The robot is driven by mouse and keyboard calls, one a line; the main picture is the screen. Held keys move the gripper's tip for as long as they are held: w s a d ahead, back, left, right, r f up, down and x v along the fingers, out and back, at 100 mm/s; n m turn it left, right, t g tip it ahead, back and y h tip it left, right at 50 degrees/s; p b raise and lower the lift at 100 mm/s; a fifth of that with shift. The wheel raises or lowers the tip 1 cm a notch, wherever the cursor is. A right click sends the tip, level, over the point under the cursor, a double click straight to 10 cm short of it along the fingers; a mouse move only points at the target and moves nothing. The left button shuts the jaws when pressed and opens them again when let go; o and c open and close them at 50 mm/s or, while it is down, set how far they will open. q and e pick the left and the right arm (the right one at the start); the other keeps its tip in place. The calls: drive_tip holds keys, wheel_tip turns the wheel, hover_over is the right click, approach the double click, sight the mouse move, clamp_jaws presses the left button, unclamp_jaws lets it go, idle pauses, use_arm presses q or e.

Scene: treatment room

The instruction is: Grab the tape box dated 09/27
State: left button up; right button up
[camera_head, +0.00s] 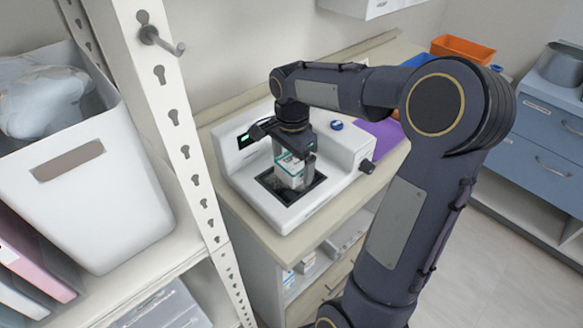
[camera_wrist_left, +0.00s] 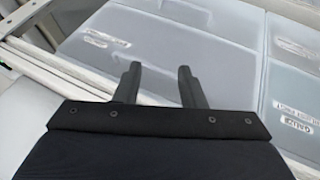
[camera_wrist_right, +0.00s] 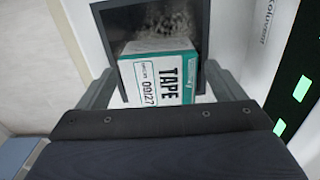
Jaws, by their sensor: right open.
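The tape box (camera_head: 291,176) is white and teal and stands on the dark plate of a white device (camera_head: 262,203). In the right wrist view the box (camera_wrist_right: 157,78) reads "TAPE", with a small date that looks like 09/27 but is not fully sharp. My right gripper (camera_head: 295,158) points down at the box from above. Its open fingers are on either side of the box, with a gap showing at least on the left. My left gripper (camera_wrist_left: 159,80) is open and empty in the left wrist view and is outside the head view.
A white shelf post (camera_head: 165,95) with a hook stands left of the device. A white bin (camera_head: 95,205) sits on that shelf. A purple item (camera_head: 380,138) and an orange tray (camera_head: 462,49) are farther right. Pale labelled containers (camera_wrist_left: 210,40) lie before my left gripper.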

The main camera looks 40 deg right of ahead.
drive_tip(key=shift+f, duration=0.6)
drive_tip(key=c, duration=1.1)
drive_tip(key=shift+r, duration=0.1)
